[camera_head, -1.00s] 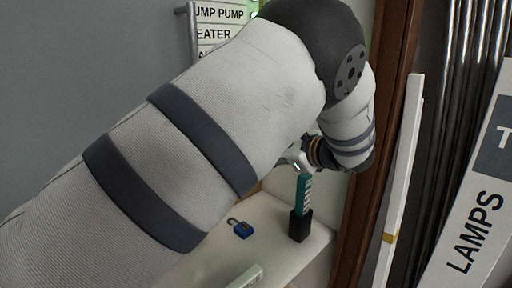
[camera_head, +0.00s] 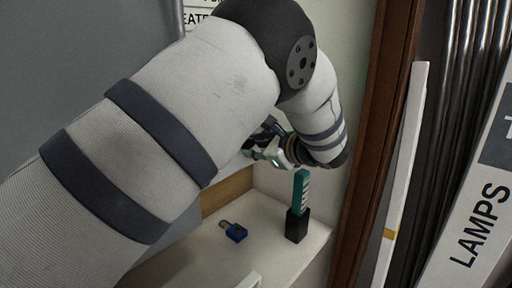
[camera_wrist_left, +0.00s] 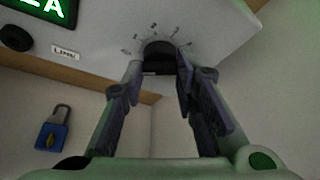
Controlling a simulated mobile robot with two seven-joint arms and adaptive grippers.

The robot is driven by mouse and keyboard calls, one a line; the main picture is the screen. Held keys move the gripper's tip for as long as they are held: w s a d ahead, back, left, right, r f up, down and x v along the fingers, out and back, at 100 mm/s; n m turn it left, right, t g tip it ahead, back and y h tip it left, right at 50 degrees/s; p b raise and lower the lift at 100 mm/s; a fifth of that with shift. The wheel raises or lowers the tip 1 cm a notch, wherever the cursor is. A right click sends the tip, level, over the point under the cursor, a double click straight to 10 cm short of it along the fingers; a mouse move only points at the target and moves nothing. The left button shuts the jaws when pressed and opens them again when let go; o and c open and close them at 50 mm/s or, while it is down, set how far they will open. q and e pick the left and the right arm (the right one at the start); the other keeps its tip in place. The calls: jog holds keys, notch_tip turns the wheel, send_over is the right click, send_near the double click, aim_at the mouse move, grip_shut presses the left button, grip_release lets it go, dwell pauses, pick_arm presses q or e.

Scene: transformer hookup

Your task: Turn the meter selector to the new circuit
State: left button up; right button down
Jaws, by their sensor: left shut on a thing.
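The meter selector is a dark round knob (camera_wrist_left: 158,52) with a ring of small marks on a pale panel (camera_wrist_left: 212,22), at the top of the left wrist view. My left gripper (camera_wrist_left: 160,66) has a finger on each side of the knob and is shut on it. In the head view my left gripper (camera_head: 262,143) shows partly behind my forearm, above the shelf. The selector is hidden there. The marks are too blurred to tell which one the knob points to. My right gripper is in neither view.
A lit green display (camera_wrist_left: 42,8) and a black knob (camera_wrist_left: 16,38) sit left of the selector. A brown post (camera_head: 372,150) rises at right.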

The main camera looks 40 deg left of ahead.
pick_arm(q)
grip_shut()
jog(key=shift+m, duration=0.3)
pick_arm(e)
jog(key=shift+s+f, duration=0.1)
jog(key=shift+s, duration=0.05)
pick_arm(q)
jog(key=shift+w+m+g+b, duration=0.15)
jog(key=shift+m+g+b, duration=0.75)
jog(key=shift+m+g, duration=0.9)
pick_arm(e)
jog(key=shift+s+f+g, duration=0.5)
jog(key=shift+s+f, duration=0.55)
pick_arm(q)
jog(key=shift+m, duration=0.3)
jog(key=shift+r, duration=0.1)
jog(key=o, duration=1)
grip_release()
